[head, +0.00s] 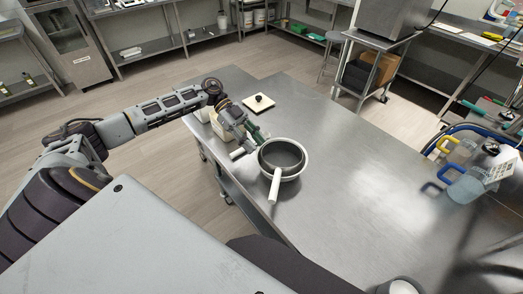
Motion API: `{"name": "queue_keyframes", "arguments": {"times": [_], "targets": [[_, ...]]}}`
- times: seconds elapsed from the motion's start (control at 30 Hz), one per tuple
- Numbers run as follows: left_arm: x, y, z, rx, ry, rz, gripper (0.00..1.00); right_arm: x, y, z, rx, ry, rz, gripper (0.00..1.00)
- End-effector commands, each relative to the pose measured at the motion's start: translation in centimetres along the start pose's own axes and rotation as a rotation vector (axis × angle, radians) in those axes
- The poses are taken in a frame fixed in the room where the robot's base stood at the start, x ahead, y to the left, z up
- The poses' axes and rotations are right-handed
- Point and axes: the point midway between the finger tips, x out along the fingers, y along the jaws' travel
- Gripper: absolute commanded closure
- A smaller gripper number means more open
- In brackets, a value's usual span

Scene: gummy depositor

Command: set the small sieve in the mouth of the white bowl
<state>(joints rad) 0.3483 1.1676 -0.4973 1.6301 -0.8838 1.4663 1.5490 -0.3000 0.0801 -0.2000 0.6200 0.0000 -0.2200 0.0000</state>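The white bowl (303,170) stands on the steel table, near its left edge. The small sieve (283,154), grey inside, appears in the bowl's mouth, with its rim inside the bowl's rim. Its white handle (274,186) crosses the near rim and points toward me. I cannot tell whether the sieve rests fully on the bowl. My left gripper (254,140) is at the bowl's upper-left rim, pointing down toward it. Its fingertips are too small and partly hidden to show whether they are open or touching anything. My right gripper is out of view.
A lidded beige container (218,124) and a short white cylinder (237,154) are by the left arm. A pale board with a black knob (258,102) lies behind. Clear jugs (466,187) stand at the far right. The middle of the table (365,180) is clear.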

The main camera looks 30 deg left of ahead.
Motion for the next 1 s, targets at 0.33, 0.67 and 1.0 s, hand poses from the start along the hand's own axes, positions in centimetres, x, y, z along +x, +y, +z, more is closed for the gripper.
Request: {"name": "queue_keyframes", "arguments": {"times": [0.33, 0.67, 1.0], "targets": [[-2.8, 0.0, 0.0, 0.001, 0.0, -0.001, 0.67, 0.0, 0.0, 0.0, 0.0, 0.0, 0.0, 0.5], [-2.9, 0.0, 0.0, 0.001, 0.0, 0.0, 0.67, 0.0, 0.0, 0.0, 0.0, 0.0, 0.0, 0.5], [-2.9, 0.0, 0.0, 0.001, 0.001, 0.0, 0.67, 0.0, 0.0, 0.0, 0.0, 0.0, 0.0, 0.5]]}}
